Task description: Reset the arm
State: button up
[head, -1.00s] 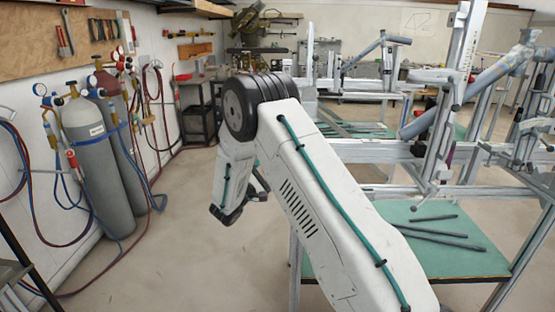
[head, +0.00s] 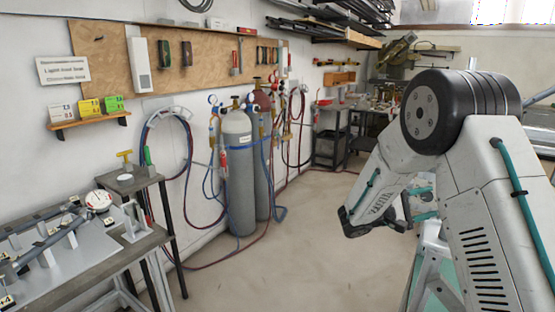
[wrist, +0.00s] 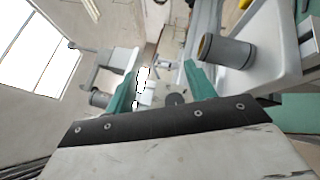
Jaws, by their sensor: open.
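My arm is on the right of the head view, bent at a big dark joint, with the forearm hanging down to the left. My gripper (head: 372,222) is at its lower end, above the floor and clear of the bench and cylinders. In the wrist view my gripper (wrist: 166,88) shows two green fingers set well apart, with nothing held between them. A grey cylindrical part (wrist: 226,52) on a pale tray shows beyond the right finger. Pale metal fixture parts (wrist: 108,72) show beyond the left finger.
Gas cylinders (head: 238,170) with hoses stand by the wall. A dark workbench (head: 335,140) is at the back. The floor (head: 300,235) in the middle is clear.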

jog(key=s+a+r+m+g+y, duration=0.15)
jog(key=s+r+y, duration=0.3)
jog(key=s, duration=0.65)
jog(key=s+r+m+g+y, duration=0.3)
jog(key=s+r+y, duration=0.15)
jog(key=s, duration=0.65)
jog(key=s+a+f+t+y, duration=0.2)
jog(key=s+a+t+y, duration=0.3)
jog(key=s+a+y, duration=0.6)
jog(key=s+a, duration=0.4)
jog(key=s, duration=0.1)
